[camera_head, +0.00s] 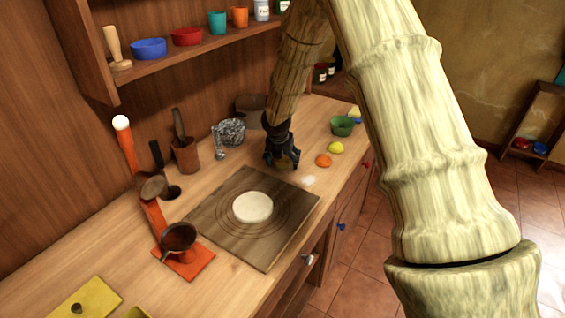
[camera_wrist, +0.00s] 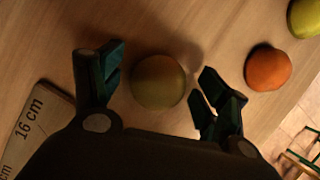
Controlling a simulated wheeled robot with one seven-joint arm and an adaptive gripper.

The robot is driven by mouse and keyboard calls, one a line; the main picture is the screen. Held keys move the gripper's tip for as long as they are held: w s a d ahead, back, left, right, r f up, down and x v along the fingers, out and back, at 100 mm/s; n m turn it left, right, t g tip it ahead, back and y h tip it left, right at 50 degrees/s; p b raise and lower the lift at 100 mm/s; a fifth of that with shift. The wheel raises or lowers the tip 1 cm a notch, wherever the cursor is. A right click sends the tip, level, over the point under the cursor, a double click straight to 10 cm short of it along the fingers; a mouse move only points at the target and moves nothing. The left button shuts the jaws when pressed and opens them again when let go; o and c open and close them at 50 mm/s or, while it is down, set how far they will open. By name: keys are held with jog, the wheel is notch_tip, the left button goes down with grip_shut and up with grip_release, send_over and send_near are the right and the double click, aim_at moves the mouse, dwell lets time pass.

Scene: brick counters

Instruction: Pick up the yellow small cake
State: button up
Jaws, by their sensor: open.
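My gripper (camera_head: 282,163) is open and low over the counter, just behind the board. In the wrist view its fingers (camera_wrist: 160,68) stand on either side of a round, dull yellow-brown small cake (camera_wrist: 158,82), which is shaded and not gripped. In the head view this cake is mostly hidden by the fingers. An orange small cake (camera_head: 323,160) lies to the right of my gripper; it also shows in the wrist view (camera_wrist: 268,68). A brighter yellow small cake (camera_head: 336,147) lies beyond the orange one, at the wrist view's top right corner (camera_wrist: 305,18).
A board (camera_head: 219,228) with a flat round of dough (camera_head: 253,207) lies in front of my gripper. A speckled mug (camera_head: 231,131) and brown cup (camera_head: 186,156) stand to the left. A green bowl (camera_head: 342,125) stands at the back right. A shelf (camera_head: 170,62) hangs above.

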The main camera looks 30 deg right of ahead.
jog(key=c, duration=1.1)
jog(key=shift+c, duration=0.2)
jog(key=shift+r, duration=0.15)
